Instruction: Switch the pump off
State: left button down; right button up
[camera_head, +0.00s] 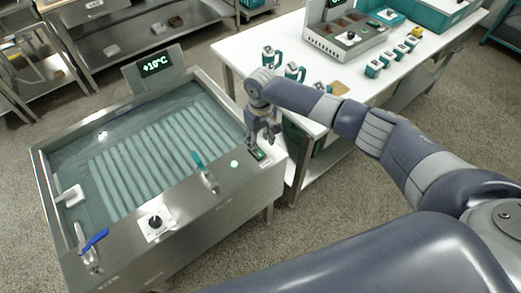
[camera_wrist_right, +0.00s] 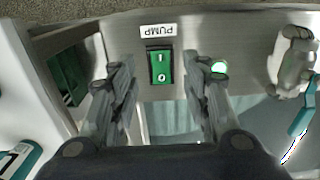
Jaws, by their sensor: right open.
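The pump switch (camera_wrist_right: 160,67) is a green rocker marked I and O in a black frame, below an upside-down PUMP label (camera_wrist_right: 159,31) in the right wrist view. In the head view the switch (camera_head: 261,155) sits on the right end of the bath's front ledge. A round green lamp (camera_wrist_right: 219,68) beside it is lit. My right gripper (camera_wrist_right: 159,78) is open and empty, with one finger on each side of the switch in the wrist view. In the head view my right gripper (camera_head: 263,138) points down over the switch. Contact cannot be told. My left gripper is not in view.
The steel water bath (camera_head: 215,203) has a +10°C display (camera_head: 156,65), a teal-handled valve (camera_head: 205,172), a dial (camera_head: 155,222) and a blue-handled valve (camera_head: 92,245) around it. A white table (camera_head: 238,50) with several mugs stands close on the right.

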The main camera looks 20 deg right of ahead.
aim_at(260, 156)
notch_tip(260, 156, down, 6)
jog(key=shift+f, duration=0.1)
dwell(0.4)
